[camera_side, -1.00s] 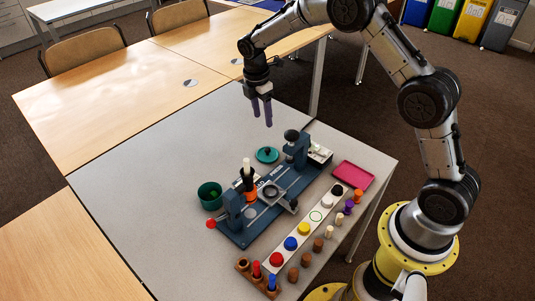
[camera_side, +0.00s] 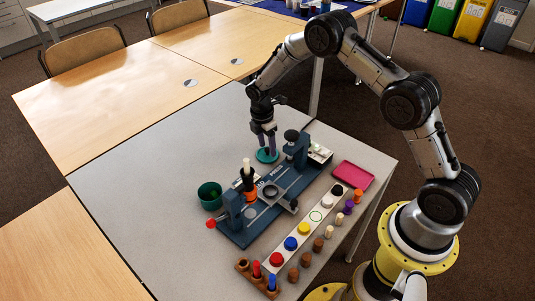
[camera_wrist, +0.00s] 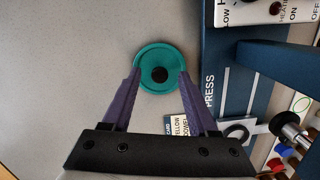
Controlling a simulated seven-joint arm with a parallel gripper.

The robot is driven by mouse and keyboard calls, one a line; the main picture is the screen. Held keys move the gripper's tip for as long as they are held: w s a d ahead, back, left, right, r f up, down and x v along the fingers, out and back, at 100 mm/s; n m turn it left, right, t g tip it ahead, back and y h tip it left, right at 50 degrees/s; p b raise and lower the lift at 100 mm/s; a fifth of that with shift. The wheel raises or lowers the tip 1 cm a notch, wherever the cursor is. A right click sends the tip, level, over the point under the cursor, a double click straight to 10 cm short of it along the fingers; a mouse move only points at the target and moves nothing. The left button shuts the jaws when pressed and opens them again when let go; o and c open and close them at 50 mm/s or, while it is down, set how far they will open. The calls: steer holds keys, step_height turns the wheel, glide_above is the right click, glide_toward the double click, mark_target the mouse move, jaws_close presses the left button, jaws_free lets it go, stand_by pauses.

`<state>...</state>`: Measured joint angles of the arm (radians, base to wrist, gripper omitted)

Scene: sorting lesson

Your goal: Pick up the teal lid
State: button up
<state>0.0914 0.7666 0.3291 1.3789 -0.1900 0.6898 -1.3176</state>
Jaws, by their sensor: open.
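The teal lid (camera_side: 262,157) lies flat on the grey table, behind the blue press in the side view. In the wrist view the teal lid (camera_wrist: 151,56) is a round disc with a raised rim and a dark knob (camera_wrist: 159,74) at its middle. My gripper (camera_side: 267,152) is low over the lid, fingers pointing down. In the wrist view the two purple fingers of my gripper (camera_wrist: 159,72) are apart, one on each side of the knob, with nothing held. I cannot tell whether the fingertips touch the lid.
The blue press (camera_side: 262,200) stands close to the lid, its upright post (camera_side: 296,148) just right of my gripper. A teal pot (camera_side: 209,195) stands at the left. A strip with coloured discs (camera_side: 290,243) and a pink tray (camera_side: 353,175) lie nearer. Table left of the lid is clear.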

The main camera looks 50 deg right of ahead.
steer(key=shift+f, duration=0.35)
steer(key=shift+c, duration=0.3)
jaws_close()
steer(key=shift+r, duration=0.1)
